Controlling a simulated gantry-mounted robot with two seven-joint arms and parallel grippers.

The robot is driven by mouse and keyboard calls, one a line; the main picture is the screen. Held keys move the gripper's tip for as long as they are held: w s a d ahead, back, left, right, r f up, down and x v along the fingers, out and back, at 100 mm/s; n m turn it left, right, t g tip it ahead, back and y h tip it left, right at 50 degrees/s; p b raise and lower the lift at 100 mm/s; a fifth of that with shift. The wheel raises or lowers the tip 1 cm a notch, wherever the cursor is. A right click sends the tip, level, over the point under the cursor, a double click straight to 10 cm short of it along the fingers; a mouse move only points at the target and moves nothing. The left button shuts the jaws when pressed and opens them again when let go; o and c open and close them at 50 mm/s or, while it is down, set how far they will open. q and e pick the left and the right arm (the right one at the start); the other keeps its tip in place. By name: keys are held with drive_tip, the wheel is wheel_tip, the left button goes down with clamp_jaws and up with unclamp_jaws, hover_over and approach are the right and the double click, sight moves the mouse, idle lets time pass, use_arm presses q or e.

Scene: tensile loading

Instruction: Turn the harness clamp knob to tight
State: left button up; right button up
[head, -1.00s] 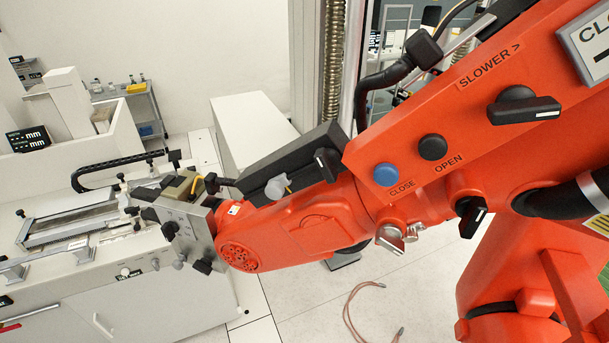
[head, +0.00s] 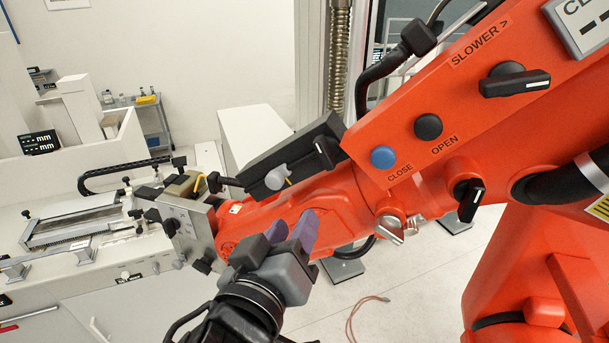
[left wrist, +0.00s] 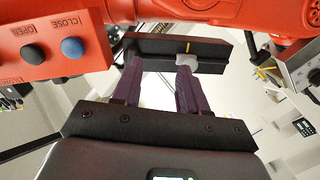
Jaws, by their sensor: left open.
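A grey knob (head: 276,178) sits on a long black block (head: 300,160) along the orange machine arm; I take it for the harness clamp knob, though no label for it is legible. A short yellow line shows beside it. My left gripper (head: 291,228), with purple fingers, is open below and right of the knob, apart from it. In the left wrist view the open fingers (left wrist: 158,64) point at the black block (left wrist: 160,50), with the pale knob (left wrist: 188,60) near the right fingertip. My right gripper is not in view.
The orange arm also carries a blue CLOSE button (head: 383,157), a black OPEN button (head: 428,127), a black SLOWER knob (head: 515,80) and a silver knob (head: 390,227). A grey bench with fixtures (head: 75,225) stands left. A hose (head: 365,315) lies on the floor.

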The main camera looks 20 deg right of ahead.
use_arm(q)
drive_tip(key=h, duration=0.1)
approach(322, 155)
drive_tip(key=s, duration=0.2)
drive_tip(key=m, duration=0.1)
drive_tip(key=shift+t, duration=0.4)
drive_tip(key=x, duration=0.3)
drive_tip(key=p+x, duration=0.1)
drive_tip(key=x, duration=0.6)
drive_tip(key=shift+w+a+f, duration=0.2)
drive_tip(key=shift+a+f, duration=0.1)
drive_tip(key=shift+a, duration=0.05)
clamp_jaws()
